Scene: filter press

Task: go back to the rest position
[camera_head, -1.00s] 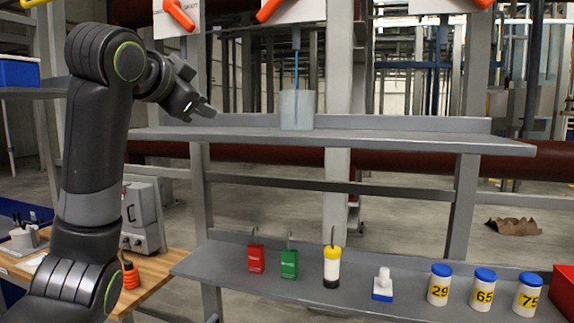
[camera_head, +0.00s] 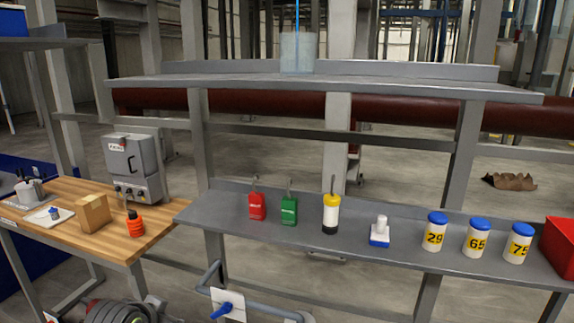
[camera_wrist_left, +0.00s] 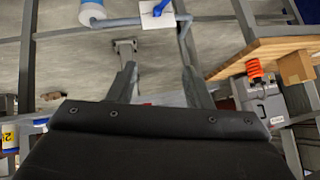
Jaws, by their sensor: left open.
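My left gripper (camera_wrist_left: 160,80) shows in the left wrist view with its two fingers apart and nothing between them. Its fingers point toward the concrete floor and a grey pipe, clear of the shelves and the wooden bench. My right gripper is in neither view.
A clear container (camera_head: 298,52) stands on the upper shelf (camera_head: 230,84). The wooden bench (camera_head: 100,245) is left. A blue-handled valve (camera_head: 224,309) sits low in front.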

